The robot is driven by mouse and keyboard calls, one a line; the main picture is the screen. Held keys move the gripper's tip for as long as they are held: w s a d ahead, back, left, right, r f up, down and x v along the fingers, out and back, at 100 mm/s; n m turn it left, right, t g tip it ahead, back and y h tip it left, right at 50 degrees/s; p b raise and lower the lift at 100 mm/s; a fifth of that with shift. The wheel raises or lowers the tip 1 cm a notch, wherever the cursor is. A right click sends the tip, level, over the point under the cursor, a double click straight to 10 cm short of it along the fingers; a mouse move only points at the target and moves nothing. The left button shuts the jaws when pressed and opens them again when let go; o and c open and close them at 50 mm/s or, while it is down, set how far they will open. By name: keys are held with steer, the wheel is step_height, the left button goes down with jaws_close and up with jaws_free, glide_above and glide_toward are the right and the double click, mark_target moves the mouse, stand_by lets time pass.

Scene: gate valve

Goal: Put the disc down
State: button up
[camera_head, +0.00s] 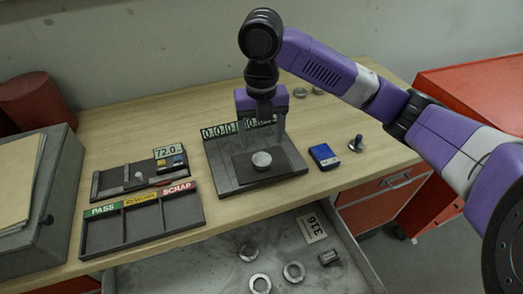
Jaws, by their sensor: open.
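A round grey metal disc (261,160) rests flat on the dark plate of a black stand (222,172) in the middle of the bench. My gripper (262,141) points down over the stand, with one finger on each side of the space above and behind the disc. It is open, and nothing shows between its fingers. Whether a finger touches the stand cannot be told from this view. The gripper partly hides the row of digits (222,130) along the back of the stand.
A tray marked PASS, REWORK and SCRAP (140,226) lies to the left, with a small scale reading 72.0 (167,153) behind it. A blue box (324,156) and a metal knob (356,144) stand right. An open drawer (225,270) in front holds several metal parts.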

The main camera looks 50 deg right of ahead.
step_height(320, 180, up, 5)
steer(key=w+a+m+t+y, duration=0.3)
steer(key=w+a+m+t, duration=0.1)
steer(key=a, duration=0.7)
steer(key=w+a+m+t+y, duration=0.3)
steer(key=w+a+m+t, duration=0.15)
steer(key=a, duration=0.55)
steer(key=w+a+m+t+y, duration=0.3)
steer(key=w+a+m+t, duration=0.15)
steer(key=a, duration=0.65)
steer(key=s+d+f+m+t+h, duration=0.15)
steer(key=s+f+m+h, duration=0.25)
steer(key=s+f+m, duration=0.4)
steer(key=s+d+f+m+t+h, duration=0.1)
steer(key=s+d+f+m+h, duration=0.15)
steer(key=s+f+m, duration=0.55)
steer(key=s+d+r+h, duration=0.1)
steer(key=s+d+r, duration=0.1)
steer(key=s, duration=0.9)
steer(key=s+d+r+n+h, duration=0.1)
steer(key=s+d, duration=0.4)
steer(key=s, duration=0.6)
steer(key=shift+d+r+n+g, duration=0.15)
steer(key=shift+r+n+g, duration=0.2)
steer(key=shift+r, duration=0.55)
